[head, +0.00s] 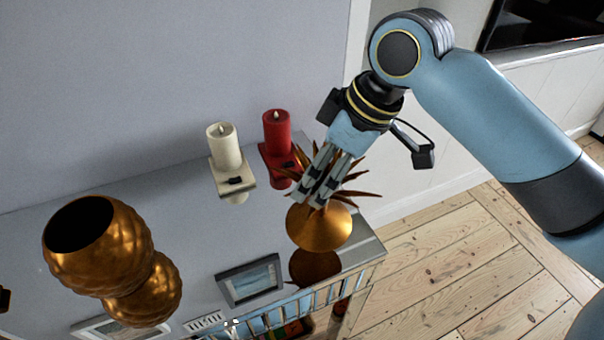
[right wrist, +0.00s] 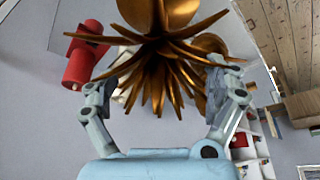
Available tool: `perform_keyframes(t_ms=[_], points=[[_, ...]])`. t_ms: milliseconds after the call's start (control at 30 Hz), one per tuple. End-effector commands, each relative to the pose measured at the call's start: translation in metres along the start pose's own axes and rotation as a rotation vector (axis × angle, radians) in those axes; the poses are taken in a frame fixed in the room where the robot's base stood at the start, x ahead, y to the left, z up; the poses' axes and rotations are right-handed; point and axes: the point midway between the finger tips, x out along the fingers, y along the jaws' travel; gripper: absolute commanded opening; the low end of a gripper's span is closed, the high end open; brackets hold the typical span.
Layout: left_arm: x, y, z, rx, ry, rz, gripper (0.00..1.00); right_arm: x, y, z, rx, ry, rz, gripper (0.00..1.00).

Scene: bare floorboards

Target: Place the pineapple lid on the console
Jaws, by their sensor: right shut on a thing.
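The gold pineapple lid (head: 319,228), a smooth dome with spiky leaves, is at the right end of the glossy grey console (head: 200,280). My right gripper (head: 316,190) is shut on its leaves from above. The lid's reflection shows just below it; I cannot tell whether it touches the top or hovers slightly above. In the right wrist view the lid's leaves (right wrist: 165,50) fan out between the two fingers. The gold pineapple body (head: 105,250) stands on the left part of the console with its dark opening uncovered. My left gripper is not clearly in view.
A white candle (head: 223,146) and a red candle (head: 277,132) stand on holders behind the lid, the red one close to my gripper. The console's right edge is near the lid. Clear top lies between body and candles.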

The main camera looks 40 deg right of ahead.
Motion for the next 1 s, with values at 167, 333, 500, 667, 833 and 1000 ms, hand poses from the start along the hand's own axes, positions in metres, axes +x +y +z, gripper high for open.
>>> perform_keyframes(t_ms=[167, 333, 500, 667, 833, 1000], points=[[-0.003, 0.001, -0.001, 0.000, 0.000, 0.001, 0.40, 0.036, 0.025, -0.024, 0.003, 0.003, -0.001, 0.32], [-0.003, 0.003, 0.000, -0.002, 0.000, 0.004, 0.40, 0.055, 0.038, -0.035, 0.000, 0.002, -0.001, 0.32], [-0.005, 0.004, 0.000, -0.002, -0.001, 0.005, 0.40, 0.070, 0.040, -0.030, 0.002, -0.003, -0.002, 0.32], [-0.007, 0.005, 0.002, -0.003, -0.003, 0.006, 0.40, 0.091, 0.040, -0.022, 0.001, 0.000, -0.002, 0.32], [-0.007, 0.005, 0.003, -0.003, -0.005, 0.006, 0.40, 0.095, 0.040, -0.020, -0.001, 0.001, 0.000, 0.32], [-0.006, 0.005, 0.003, -0.003, -0.005, 0.006, 0.40, 0.096, 0.040, -0.020, 0.000, 0.001, 0.000, 0.32]])
